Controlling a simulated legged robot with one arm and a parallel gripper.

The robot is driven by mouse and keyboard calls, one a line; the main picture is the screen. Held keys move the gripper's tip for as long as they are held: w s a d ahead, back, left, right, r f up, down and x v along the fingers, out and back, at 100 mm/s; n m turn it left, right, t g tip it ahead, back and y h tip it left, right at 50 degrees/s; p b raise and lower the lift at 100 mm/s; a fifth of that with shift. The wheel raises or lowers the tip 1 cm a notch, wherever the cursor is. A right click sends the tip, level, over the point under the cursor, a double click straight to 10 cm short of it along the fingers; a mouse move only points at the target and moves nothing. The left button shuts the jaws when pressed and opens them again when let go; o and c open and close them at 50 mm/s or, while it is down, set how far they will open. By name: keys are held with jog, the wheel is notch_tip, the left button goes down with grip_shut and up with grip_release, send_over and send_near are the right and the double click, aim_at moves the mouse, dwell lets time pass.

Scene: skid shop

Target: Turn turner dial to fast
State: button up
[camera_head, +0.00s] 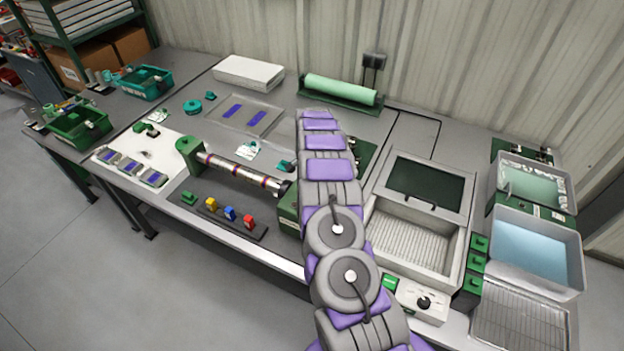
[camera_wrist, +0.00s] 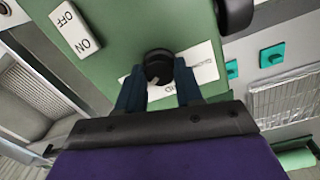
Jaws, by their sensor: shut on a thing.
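The turner's green housing (camera_wrist: 120,30) fills the upper middle of the wrist view. On it is a round black dial (camera_wrist: 157,60) over a white label whose lettering is partly covered and too small to read fully. My gripper (camera_wrist: 160,76) has its two dark fingers on either side of the dial and is shut on it. A white ON/OFF switch (camera_wrist: 74,29) sits left of the dial. In the head view, the turner's long rod (camera_head: 240,174) lies between a green end support (camera_head: 190,154) and the green housing (camera_head: 288,212). My arm hides the dial and gripper there.
A rack with blue, yellow and red pieces (camera_head: 228,217) lies in front of the rod. Right of my arm stand a grey lidded box (camera_head: 450,240), a control box with a black knob (camera_head: 424,302), and a blue-liquid tray (camera_head: 535,245). A green roll (camera_head: 340,90) lies behind.

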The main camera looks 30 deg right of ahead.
jog(key=shift+w+r, duration=0.15)
jog(key=shift+w, duration=0.05)
jog(key=o, duration=1)
jog(key=shift+s, duration=0.1)
jog(key=shift+o, duration=0.2)
notch_tip(320, 180, up, 17)
jog(key=shift+w+p, duration=0.2)
jog(key=shift+p, duration=0.2)
